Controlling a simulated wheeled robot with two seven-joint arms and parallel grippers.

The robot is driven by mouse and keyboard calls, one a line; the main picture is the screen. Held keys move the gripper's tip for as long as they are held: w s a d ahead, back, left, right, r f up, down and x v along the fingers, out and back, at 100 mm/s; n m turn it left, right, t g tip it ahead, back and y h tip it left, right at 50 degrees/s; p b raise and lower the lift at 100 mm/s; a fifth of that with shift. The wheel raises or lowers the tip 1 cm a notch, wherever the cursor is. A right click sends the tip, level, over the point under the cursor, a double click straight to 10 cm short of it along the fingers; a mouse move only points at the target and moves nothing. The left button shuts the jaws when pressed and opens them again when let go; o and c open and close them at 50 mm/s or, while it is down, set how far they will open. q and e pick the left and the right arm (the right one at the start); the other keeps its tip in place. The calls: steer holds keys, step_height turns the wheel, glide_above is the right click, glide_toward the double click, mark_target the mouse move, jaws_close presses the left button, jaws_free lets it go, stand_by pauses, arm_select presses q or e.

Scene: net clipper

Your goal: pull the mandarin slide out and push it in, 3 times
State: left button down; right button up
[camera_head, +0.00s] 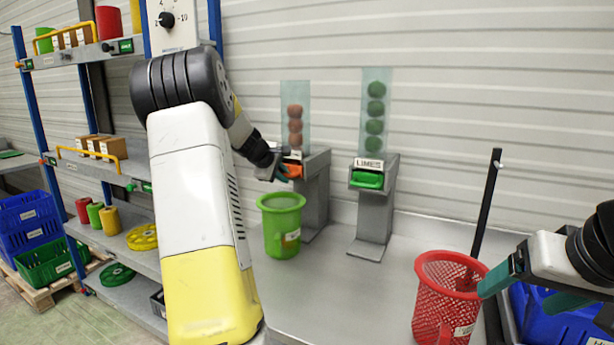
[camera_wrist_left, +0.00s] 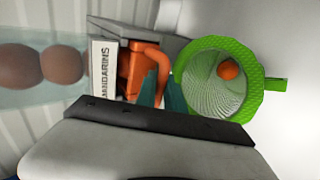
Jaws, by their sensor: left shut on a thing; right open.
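The mandarin dispenser's orange slide (camera_head: 292,170) sits at the front of a grey stand, under a clear tube (camera_head: 295,112) of brownish-orange fruit. My left gripper (camera_head: 277,170) is shut on the slide; in the left wrist view its teal fingers (camera_wrist_left: 162,95) are at the orange slide handle (camera_wrist_left: 156,70), beside the MANDARINS label (camera_wrist_left: 103,70). The green basket (camera_head: 281,222) stands below the slide, and the left wrist view shows one orange mandarin (camera_wrist_left: 228,70) inside it. My right gripper (camera_head: 515,290) is open and empty beside the red basket.
The limes dispenser (camera_head: 370,200) with its green slide (camera_head: 367,180) stands to the right. A red mesh basket (camera_head: 446,295) is at the front right, with a black post (camera_head: 486,205) behind it. Shelves (camera_head: 125,170) are at left. The counter between the baskets is clear.

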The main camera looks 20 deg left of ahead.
arm_select(q)
steer(key=s+a, duration=0.1)
steer(key=s, duration=0.9)
steer(key=shift+r, duration=0.3)
stand_by(0.9)
steer(key=shift+w+d, duration=0.2)
steer(key=shift+w, duration=2.4)
steer(key=shift+w+d, duration=0.15)
steer(key=shift+w, duration=2.45)
steer(key=shift+s, duration=0.1)
